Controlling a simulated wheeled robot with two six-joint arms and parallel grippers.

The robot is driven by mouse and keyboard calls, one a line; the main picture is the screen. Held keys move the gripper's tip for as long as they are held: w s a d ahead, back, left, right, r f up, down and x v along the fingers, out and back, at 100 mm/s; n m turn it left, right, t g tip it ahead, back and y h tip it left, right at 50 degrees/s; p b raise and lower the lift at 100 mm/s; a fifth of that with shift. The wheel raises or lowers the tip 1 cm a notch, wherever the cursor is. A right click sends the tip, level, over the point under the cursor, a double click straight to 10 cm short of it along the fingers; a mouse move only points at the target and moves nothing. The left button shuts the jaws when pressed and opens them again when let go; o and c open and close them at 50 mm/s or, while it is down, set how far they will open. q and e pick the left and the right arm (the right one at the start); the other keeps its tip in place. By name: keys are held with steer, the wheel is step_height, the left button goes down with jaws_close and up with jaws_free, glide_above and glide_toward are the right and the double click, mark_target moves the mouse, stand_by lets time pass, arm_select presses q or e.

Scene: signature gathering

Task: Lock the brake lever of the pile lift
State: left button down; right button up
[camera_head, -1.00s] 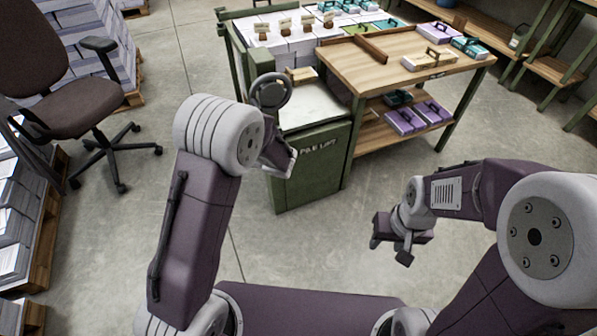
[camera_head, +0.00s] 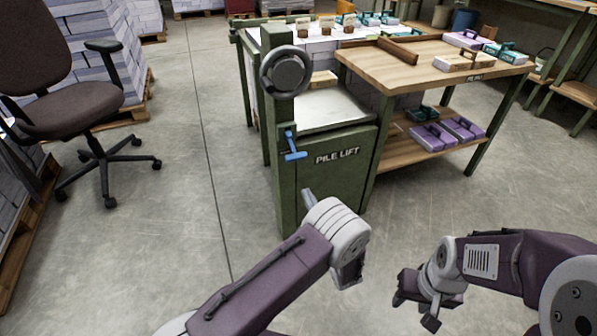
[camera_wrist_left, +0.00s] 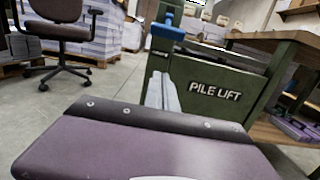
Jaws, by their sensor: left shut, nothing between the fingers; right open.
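The pile lift (camera_head: 335,185) is a green cabinet with a white stack on top and a grey handwheel (camera_head: 286,72) on its left post. The blue brake lever (camera_head: 293,155) sits on that post, below the wheel; it also shows at the top of the left wrist view (camera_wrist_left: 167,31). My left gripper (camera_head: 308,197) is shut and empty, in front of the cabinet, below and slightly right of the lever, apart from it. Its grey fingers show in the left wrist view (camera_wrist_left: 161,92), pointing up below the lever. My right gripper (camera_head: 417,312) is open and empty over the floor at lower right.
A wooden-topped table (camera_head: 430,70) with boxes joins the lift on the right, with purple boxes on its lower shelf. An office chair (camera_head: 65,110) and stacked paper pallets stand at left. The floor (camera_head: 190,200) between chair and lift is clear.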

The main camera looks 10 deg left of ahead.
arm_select(q)
steer(key=b, duration=0.6)
glide_toward(291, 144)
steer(key=shift+w+a+f, duration=1.15)
steer(key=shift+w+f, duration=0.65)
steer(key=shift+f, duration=0.2)
